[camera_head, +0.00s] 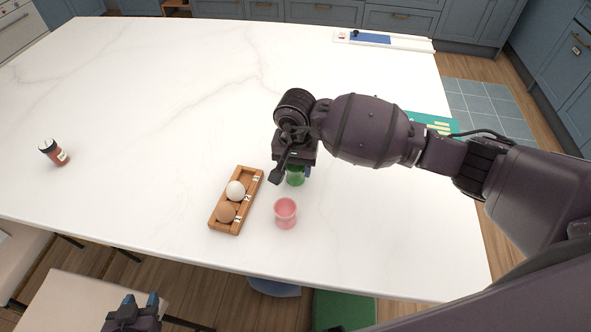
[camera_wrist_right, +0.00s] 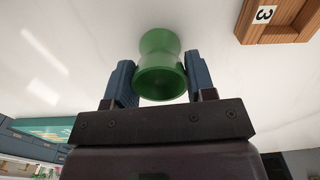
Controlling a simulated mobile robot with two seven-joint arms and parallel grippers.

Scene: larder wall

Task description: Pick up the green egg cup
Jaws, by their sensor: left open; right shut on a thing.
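The green egg cup (camera_head: 295,177) is at the middle of the white counter in the head view, partly hidden by my right gripper (camera_head: 291,173). In the right wrist view the green egg cup (camera_wrist_right: 161,66) sits between the two blue fingertips of my right gripper (camera_wrist_right: 159,80), which is shut on it. I cannot tell whether the cup touches the counter. My left gripper (camera_head: 135,308) is open and empty at the bottom left of the head view, beyond the counter's front edge.
A wooden egg tray (camera_head: 246,192) with a white egg (camera_head: 235,190) and a brown egg (camera_head: 226,212) lies left of the green cup. A pink egg cup (camera_head: 286,213) stands just in front. A small dark-capped jar (camera_head: 55,153) is far left. The counter (camera_head: 150,110) is otherwise mostly clear.

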